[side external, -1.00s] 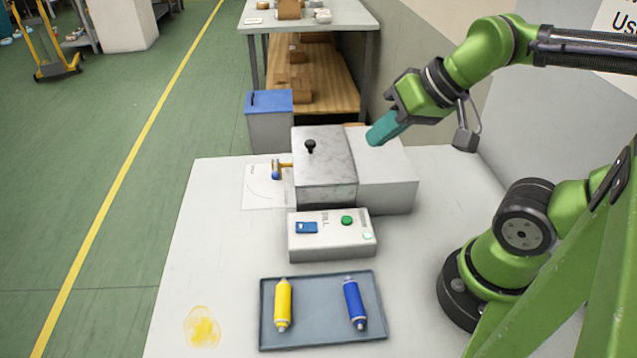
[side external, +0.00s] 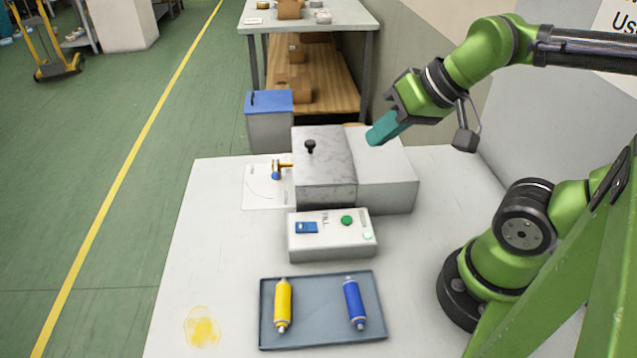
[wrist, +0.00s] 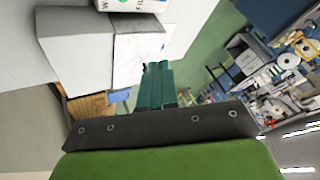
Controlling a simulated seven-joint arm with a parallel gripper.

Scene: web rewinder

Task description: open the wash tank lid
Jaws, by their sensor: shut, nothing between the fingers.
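The wash tank (side external: 325,195) is a grey box on the white table. Its grey lid (side external: 325,165) lies closed on top, with a black knob (side external: 310,146) toward the left. A plain white box section (side external: 385,170) adjoins it on the right. My gripper (side external: 372,138) has teal fingers, shut and empty, and in the side view it appears over the white section, right of the knob. In the wrist view the shut fingers (wrist: 155,75) point toward the boxes. I cannot tell the exact height of the fingertips above the box.
A control box (side external: 331,236) with a blue switch and green button stands in front of the tank. A tray (side external: 318,333) holds a yellow and a blue cylinder. A brass tap (side external: 283,165) is at the tank's left. A blue-topped bin (side external: 270,125) stands behind.

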